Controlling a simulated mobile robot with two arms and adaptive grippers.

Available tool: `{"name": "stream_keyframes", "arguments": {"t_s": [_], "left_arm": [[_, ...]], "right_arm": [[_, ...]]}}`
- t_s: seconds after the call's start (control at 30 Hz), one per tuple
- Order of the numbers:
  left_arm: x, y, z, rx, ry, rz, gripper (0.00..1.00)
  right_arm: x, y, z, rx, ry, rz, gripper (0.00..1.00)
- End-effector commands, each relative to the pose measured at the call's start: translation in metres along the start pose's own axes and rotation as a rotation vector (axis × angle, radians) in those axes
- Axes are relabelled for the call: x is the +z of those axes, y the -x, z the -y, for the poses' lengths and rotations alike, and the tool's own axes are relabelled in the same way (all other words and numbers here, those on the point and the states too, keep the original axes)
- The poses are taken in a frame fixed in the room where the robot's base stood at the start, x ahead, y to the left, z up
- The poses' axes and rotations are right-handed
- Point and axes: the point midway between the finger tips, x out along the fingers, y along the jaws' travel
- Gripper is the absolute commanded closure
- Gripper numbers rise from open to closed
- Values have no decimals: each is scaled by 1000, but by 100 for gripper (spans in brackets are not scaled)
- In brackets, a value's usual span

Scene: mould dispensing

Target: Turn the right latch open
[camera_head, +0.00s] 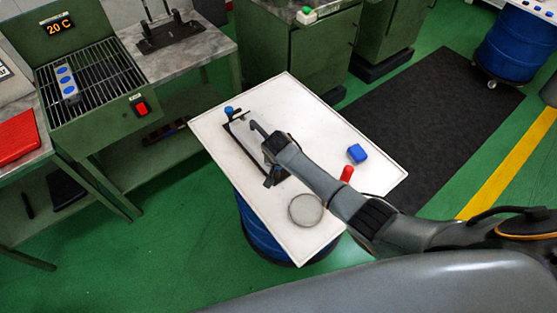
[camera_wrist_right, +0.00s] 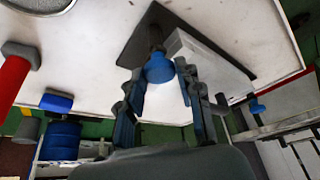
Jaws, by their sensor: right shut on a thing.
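A mould fixture with a black base plate (camera_head: 273,178) lies on the white tabletop (camera_head: 310,120). My right gripper (camera_head: 258,132) reaches over it and hides much of it in the head view. In the right wrist view, its fingers (camera_wrist_right: 160,72) are shut on the blue knob (camera_wrist_right: 159,69) of one latch. A pale block (camera_wrist_right: 200,50) stands beside this knob on the black plate. The other latch's blue knob (camera_head: 228,111) is free at the far end of the fixture. It also shows at the right of the wrist view (camera_wrist_right: 256,106). My left gripper is not in view.
A round grey dish (camera_head: 305,209), a red-handled tool (camera_head: 347,173) and a blue block (camera_head: 357,153) are on the white tabletop near my right arm. A green unit with a grate (camera_head: 105,80) stands at the left. The tabletop's upper right part is clear.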

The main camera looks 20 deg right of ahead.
Motion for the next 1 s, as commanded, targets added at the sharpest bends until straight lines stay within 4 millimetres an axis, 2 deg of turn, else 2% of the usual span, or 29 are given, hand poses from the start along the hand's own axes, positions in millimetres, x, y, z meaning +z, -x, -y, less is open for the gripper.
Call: {"name": "stream_keyframes", "arguments": {"t_s": [0.33, 0.83, 0.87, 0.93, 1.0], "left_arm": [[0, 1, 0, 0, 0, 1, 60], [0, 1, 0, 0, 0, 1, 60], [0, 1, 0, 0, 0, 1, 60], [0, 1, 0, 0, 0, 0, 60], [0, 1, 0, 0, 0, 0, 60]], "right_arm": [[2, -1, 1, 45, -108, 5, 96], [2, -1, 1, 51, -122, 4, 96], [2, -1, 1, 50, -122, 4, 59], [2, -1, 1, 50, -121, 4, 45], [1, -1, 1, 50, -121, 3, 43]]}}
